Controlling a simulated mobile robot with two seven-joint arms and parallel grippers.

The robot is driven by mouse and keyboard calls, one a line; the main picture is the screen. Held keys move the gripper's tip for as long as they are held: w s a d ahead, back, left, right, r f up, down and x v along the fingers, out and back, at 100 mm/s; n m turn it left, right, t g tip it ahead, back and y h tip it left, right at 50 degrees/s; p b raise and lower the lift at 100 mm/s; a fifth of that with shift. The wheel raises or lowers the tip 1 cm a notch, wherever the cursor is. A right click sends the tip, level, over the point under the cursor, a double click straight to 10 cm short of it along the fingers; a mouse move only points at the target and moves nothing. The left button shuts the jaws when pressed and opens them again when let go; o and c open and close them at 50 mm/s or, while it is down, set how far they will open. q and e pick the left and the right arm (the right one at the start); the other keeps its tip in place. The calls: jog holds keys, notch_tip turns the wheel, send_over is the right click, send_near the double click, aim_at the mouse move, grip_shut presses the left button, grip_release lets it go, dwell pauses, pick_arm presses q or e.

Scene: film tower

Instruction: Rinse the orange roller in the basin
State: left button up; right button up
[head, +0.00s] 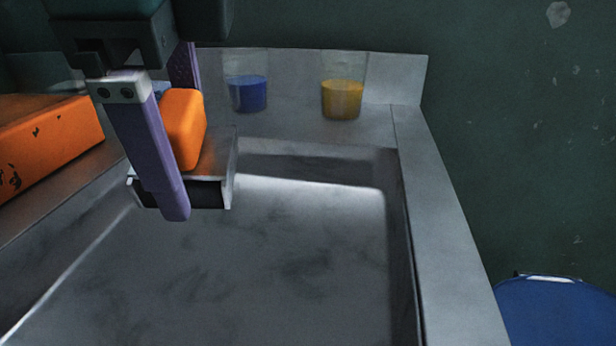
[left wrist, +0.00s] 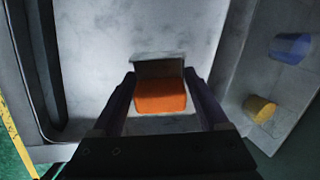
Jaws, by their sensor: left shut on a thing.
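The orange roller (head: 187,125) has an orange grip and a grey metal frame with a dark part inside. My left gripper (head: 178,168) is shut on the orange grip, its purple fingers on either side; the far finger is mostly hidden. The roller hangs over the back left of the grey basin (head: 300,240). I cannot tell whether it touches the basin. In the left wrist view the roller (left wrist: 160,97) sits between the fingers, with pale grey surface around it. My right gripper is not in view.
A glass with blue liquid (head: 248,94) and a glass with yellow liquid (head: 341,98) stand on the ledge behind the basin. An orange box-like thing (head: 45,140) is at the left. A blue rounded object (head: 555,315) is at the lower right. The basin's middle is clear.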

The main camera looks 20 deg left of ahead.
aim_at(169, 97)
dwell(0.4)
pick_arm(q)
jog(key=shift+r+p, duration=1.15)
jog(key=shift+r, duration=0.9)
